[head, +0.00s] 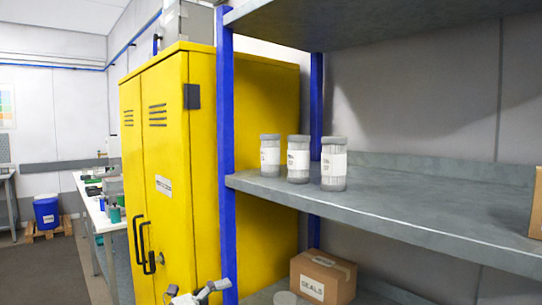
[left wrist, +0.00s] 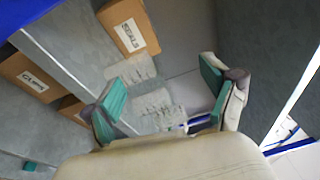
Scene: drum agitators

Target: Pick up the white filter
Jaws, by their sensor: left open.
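Three pale grey-white filter canisters with white labels stand upright in a row near the left end of the middle shelf: left (head: 270,155), middle (head: 298,160) and right (head: 333,165). A round grey top (head: 285,298) shows low on the shelf below, cut by the frame edge. My left gripper (head: 202,291) is at the bottom of the head view, below the middle shelf and left of that top. In the left wrist view the left gripper (left wrist: 165,98) is open, with pale ribbed cylinders (left wrist: 152,101) between and beyond its fingers. I cannot tell whether they touch. My right gripper is not in view.
A cardboard box labelled SEALS (head: 322,277) stands on the lower shelf. In the left wrist view another box (left wrist: 28,77) is at left. A blue shelf post (head: 226,150) and a yellow cabinet (head: 165,170) stand at left. The middle shelf (head: 430,205) is largely clear right of the canisters.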

